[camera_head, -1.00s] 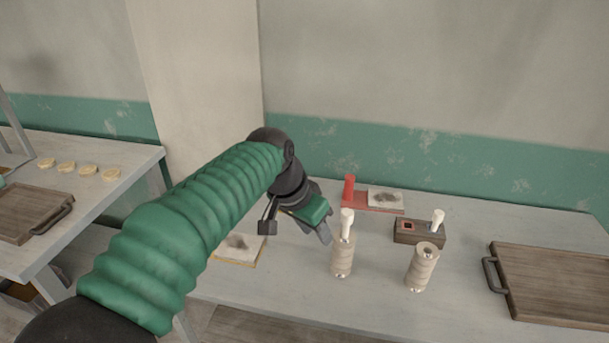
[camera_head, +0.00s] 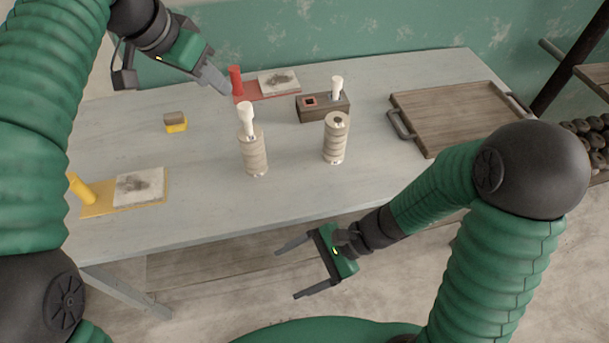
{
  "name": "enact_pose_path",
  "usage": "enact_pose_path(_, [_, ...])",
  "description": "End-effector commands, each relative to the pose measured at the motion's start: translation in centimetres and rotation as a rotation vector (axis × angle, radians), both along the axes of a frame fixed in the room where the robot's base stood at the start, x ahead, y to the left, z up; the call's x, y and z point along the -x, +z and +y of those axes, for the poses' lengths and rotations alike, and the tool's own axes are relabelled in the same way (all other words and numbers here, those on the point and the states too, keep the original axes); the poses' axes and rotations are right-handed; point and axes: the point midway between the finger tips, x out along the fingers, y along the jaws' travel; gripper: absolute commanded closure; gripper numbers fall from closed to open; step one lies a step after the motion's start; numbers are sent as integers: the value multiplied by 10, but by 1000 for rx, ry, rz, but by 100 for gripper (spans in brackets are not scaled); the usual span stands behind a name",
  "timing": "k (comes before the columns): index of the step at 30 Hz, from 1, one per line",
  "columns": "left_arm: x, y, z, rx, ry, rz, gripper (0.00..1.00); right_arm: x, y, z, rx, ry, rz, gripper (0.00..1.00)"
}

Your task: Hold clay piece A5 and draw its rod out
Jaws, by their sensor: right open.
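Two ribbed beige clay pieces stand upright on the table. The left clay piece (camera_head: 253,156) has a white rod (camera_head: 246,118) sticking out of its top. The right clay piece (camera_head: 336,142) shows a dark hole in its top and no rod. I cannot read any label, so I cannot tell which is A5. My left gripper (camera_head: 220,86) hangs above the table's back left, beyond the rodded piece and apart from it; its fingers overlap. My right gripper (camera_head: 287,274) is open and empty, in front of the table's front edge, touching nothing.
A wooden block (camera_head: 312,113) holds another white-topped peg (camera_head: 337,88). A red board (camera_head: 270,96) with a post lies behind, a yellow board (camera_head: 95,210) at the left. A small yellow-grey block (camera_head: 175,122) lies between. A wooden tray (camera_head: 450,110) fills the right.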

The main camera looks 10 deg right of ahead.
Motion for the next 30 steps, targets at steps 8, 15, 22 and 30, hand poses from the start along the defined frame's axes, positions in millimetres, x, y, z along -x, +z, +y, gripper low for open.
enact_pose_path(8, [0, 0, -1, 0, -1, 1, 64, -135, 70, -29, -594, -725, 91, 21])
enact_pose_path(15, [0, 0, 2, 2, 0, 0, 64, -171, 83, -59, -724, -916, 66, 21])
enact_pose_path(22, [0, 0, 0, 1, 0, 1, 64, -201, 82, -33, -724, -913, 67, 21])
enact_pose_path(30, [0, 0, -1, 0, -1, 0, 64, -249, 82, 11, -725, -913, 67, 21])
